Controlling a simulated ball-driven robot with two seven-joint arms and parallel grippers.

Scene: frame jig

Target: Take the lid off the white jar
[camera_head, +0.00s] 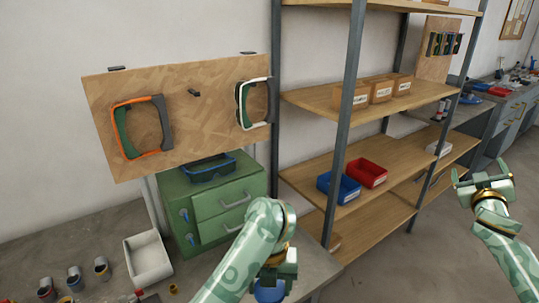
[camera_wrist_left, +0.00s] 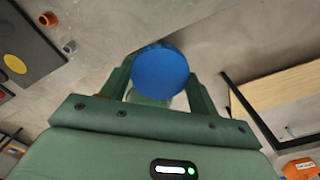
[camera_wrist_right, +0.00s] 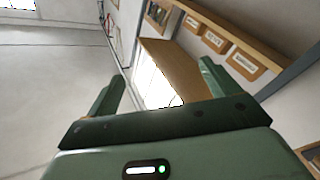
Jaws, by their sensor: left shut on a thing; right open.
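My left gripper (camera_head: 280,272) is low at the front of the bench, partly hidden by its own arm in the head view. It is shut on a round blue lid (camera_wrist_left: 160,72), which sits between the fingertips in the left wrist view. A blue part of it (camera_head: 268,291) also shows below the gripper in the head view. A pale greenish part (camera_wrist_left: 150,97) shows just under the blue disc; I cannot tell whether it is the jar's body. No white jar is clearly visible. My right gripper (camera_head: 484,176) is open and empty, raised at the right, away from the bench.
Several small pots (camera_head: 74,278) and a white tray (camera_head: 148,258) stand on the bench at left. A green drawer cabinet (camera_head: 222,208) stands behind, under a wooden board (camera_head: 200,98) with frames. A shelf rack (camera_head: 352,110) holds blue (camera_head: 338,187) and red bins (camera_head: 366,173).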

